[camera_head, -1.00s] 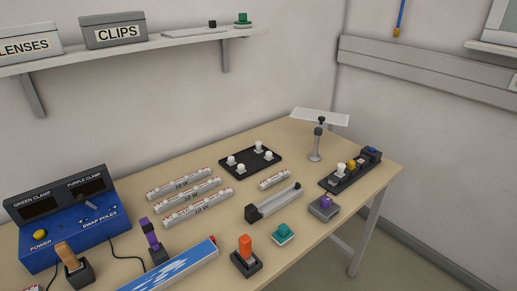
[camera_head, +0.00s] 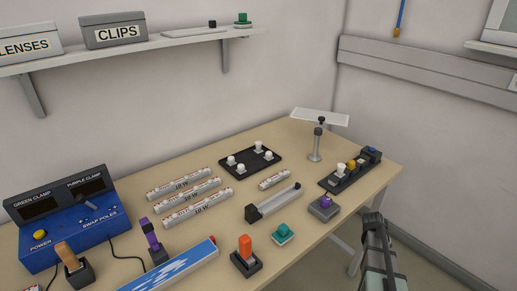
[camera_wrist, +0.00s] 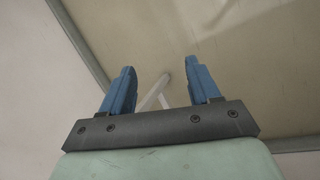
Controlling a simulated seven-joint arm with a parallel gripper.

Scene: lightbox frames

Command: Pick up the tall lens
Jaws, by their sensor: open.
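No part is marked as the tall lens, and I cannot tell for sure which it is. A black tray (camera_head: 238,170) at the middle back of the table holds several white-topped pieces; the rear one (camera_head: 258,147) sits highest in the picture. An orange upright block (camera_head: 245,247) stands in a dark holder near the front. My gripper (camera_wrist: 160,75) shows in the wrist view with two blue fingers apart and nothing between them. Part of my arm (camera_head: 380,255) shows at the lower right of the head view, beside the table's right edge.
A metal post with a flat plate (camera_head: 320,117) stands at the back right. A dark rack (camera_head: 350,172) is beside it. White tubes (camera_head: 190,195), a grey rail (camera_head: 275,203) and a blue control box (camera_head: 70,220) occupy the table. A shelf (camera_head: 130,52) hangs behind.

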